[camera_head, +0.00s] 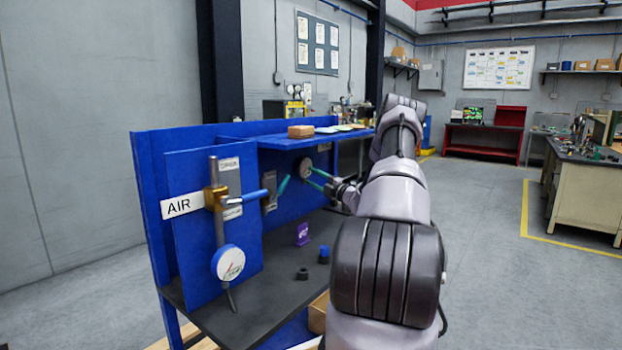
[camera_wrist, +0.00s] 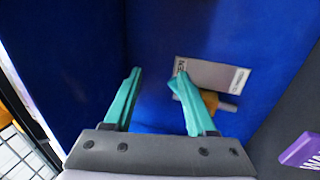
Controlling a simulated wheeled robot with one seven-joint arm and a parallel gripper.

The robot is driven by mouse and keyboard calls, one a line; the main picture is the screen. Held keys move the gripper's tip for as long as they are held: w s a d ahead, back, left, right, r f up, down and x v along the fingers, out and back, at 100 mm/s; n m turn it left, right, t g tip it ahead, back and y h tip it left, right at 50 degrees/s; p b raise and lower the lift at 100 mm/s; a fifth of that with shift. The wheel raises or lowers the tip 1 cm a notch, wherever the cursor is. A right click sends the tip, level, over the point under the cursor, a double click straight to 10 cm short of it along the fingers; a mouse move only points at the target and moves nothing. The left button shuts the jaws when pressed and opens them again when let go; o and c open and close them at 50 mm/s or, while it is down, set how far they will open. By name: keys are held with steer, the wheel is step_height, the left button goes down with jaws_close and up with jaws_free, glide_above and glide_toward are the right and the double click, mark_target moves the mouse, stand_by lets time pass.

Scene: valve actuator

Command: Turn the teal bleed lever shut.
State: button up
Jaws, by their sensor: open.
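The teal bleed lever (camera_head: 283,185) slants up at a grey plate (camera_head: 270,192) on the blue panel in the head view. My gripper (camera_head: 310,176) is just right of it, with teal fingers spread apart and empty. In the wrist view my gripper (camera_wrist: 156,73) is open, facing the blue panel. A teal piece that looks like the lever (camera_wrist: 175,84) overlaps the right fingertip, so its full shape is hidden. A brass part (camera_wrist: 209,98) and a label plate (camera_wrist: 213,74) are behind that finger. I cannot tell whether finger and lever touch.
A brass valve with a blue handle (camera_head: 250,196), an AIR sign (camera_head: 183,206) and a gauge (camera_head: 228,263) stand left. A round dial (camera_head: 305,167) is behind my fingers. A purple box (camera_head: 302,234) and small dark parts sit on the black bench top (camera_head: 262,318).

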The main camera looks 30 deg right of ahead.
steer(key=c, duration=0.4)
steer(key=a, duration=0.1)
steer(key=s+a+m, duration=0.1)
steer(key=s+a+m+g, duration=0.1)
steer(key=shift+a+r, duration=0.15)
steer(key=shift+r, duration=0.05)
jaws_close()
steer(key=s+a+r+m+g+h, duration=0.1)
steer(key=s+a+m+g, duration=0.1)
steer(key=s+a+m, duration=0.4)
glide_above(280, 189)
steer(key=s, duration=0.5)
steer(key=w+d+f, duration=0.2)
steer(key=w, duration=0.1)
steer(key=shift+d+f, duration=0.1)
steer(key=shift+d, duration=0.05)
steer(key=shift+m, duration=0.3)
